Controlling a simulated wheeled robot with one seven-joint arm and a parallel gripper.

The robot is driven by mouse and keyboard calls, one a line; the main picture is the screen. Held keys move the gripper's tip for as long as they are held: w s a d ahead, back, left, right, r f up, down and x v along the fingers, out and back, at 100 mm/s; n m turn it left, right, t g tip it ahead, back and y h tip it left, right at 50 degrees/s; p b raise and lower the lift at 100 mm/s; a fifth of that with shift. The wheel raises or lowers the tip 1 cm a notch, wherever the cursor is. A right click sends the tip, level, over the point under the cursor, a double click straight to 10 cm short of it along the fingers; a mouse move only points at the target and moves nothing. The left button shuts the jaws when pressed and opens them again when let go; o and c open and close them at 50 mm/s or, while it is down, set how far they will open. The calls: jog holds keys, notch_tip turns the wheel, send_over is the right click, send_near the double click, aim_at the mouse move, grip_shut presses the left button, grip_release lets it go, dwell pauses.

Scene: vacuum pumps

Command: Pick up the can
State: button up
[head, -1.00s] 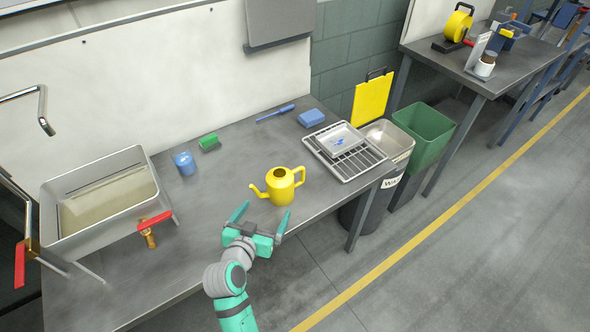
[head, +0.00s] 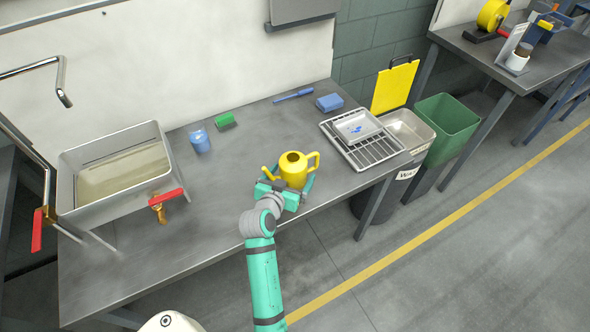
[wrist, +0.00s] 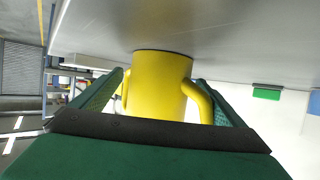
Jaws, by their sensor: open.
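The can is a yellow watering can (head: 292,172) standing upright on the grey workbench, with its spout to the left and its loop handle to the right in the head view. My gripper (head: 287,181) is at the can's near side, open, with a finger on either side of it. In the wrist view, the can (wrist: 158,88) is between the two green fingers, with the spout and handle beside them. I cannot tell whether the fingers touch it. The can's lower part is hidden by the gripper in the head view.
A wire rack with a metal tray (head: 357,125) lies right of the can. A blue cup-like item (head: 200,142), a green sponge (head: 225,120), a blue brush (head: 293,96) and a blue block (head: 329,102) lie behind. A sink (head: 75,190) is left. Bench between sink and can is clear.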

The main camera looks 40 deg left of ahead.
jog(key=shift+w+a+f, duration=0.25)
jog(key=shift+w+a, duration=0.05)
jog(key=shift+w, duration=0.1)
jog(key=c, duration=1.2)
jog(key=shift+w+d, duration=0.1)
jog(key=shift+r, duration=0.1)
